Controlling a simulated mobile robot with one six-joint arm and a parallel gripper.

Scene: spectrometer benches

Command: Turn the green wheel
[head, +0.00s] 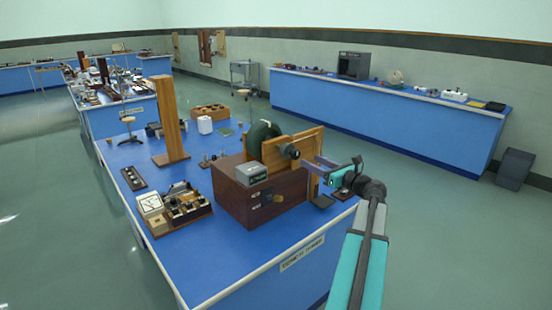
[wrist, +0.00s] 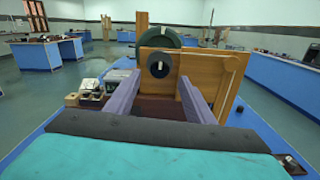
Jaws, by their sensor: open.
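The green wheel (head: 262,138) is a dark green disc standing upright behind a wooden panel (head: 296,148) on a brown wooden box (head: 240,200). In the wrist view only the wheel's upper part (wrist: 165,38) shows above the panel; the rest is hidden. A round black knob (wrist: 159,65) with a pale bar faces my gripper from the panel's near side. My gripper (head: 319,166) is open and empty, to the right of the panel in the head view. In the wrist view its two fingers (wrist: 159,82) point at the panel, one on each side of the knob.
A grey meter box (head: 251,174) sits on the wooden box. A meter board (head: 175,208) and a tall wooden post (head: 169,118) stand on the blue bench (head: 225,265) to the left. Another bench (head: 390,118) stands at the back right, with open floor between.

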